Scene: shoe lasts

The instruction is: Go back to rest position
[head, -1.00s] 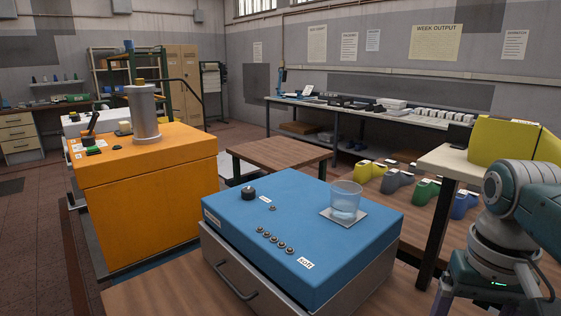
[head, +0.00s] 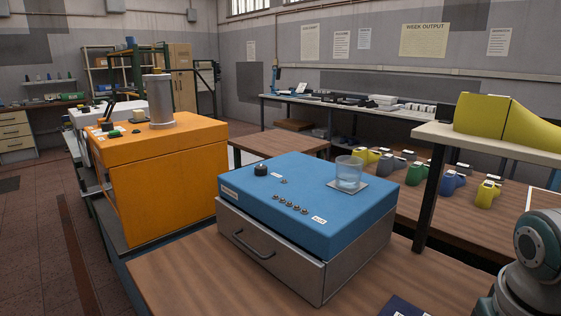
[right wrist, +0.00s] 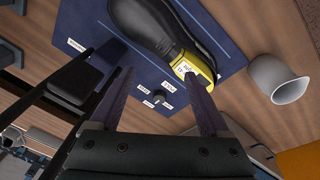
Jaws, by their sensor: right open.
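My right gripper (right wrist: 158,75) shows in the right wrist view with its two dark fingers apart and nothing held between them. A dark shoe with a yellow, labelled heel part (right wrist: 200,64) lies on a blue mat or panel (right wrist: 85,17) beyond the fingers. One fingertip overlaps the yellow part in the picture; I cannot tell if they touch. In the head view only a rounded joint of my right arm (head: 540,240) shows at the lower right corner. My left gripper is not in view.
A blue box (head: 300,195) with a drawer and a clear cup (head: 348,173) stands on the wooden table. An orange cabinet (head: 165,185) is left. Coloured shoe lasts (head: 452,187) stand behind. A whitish cup (right wrist: 278,80) lies beside the mat in the wrist view.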

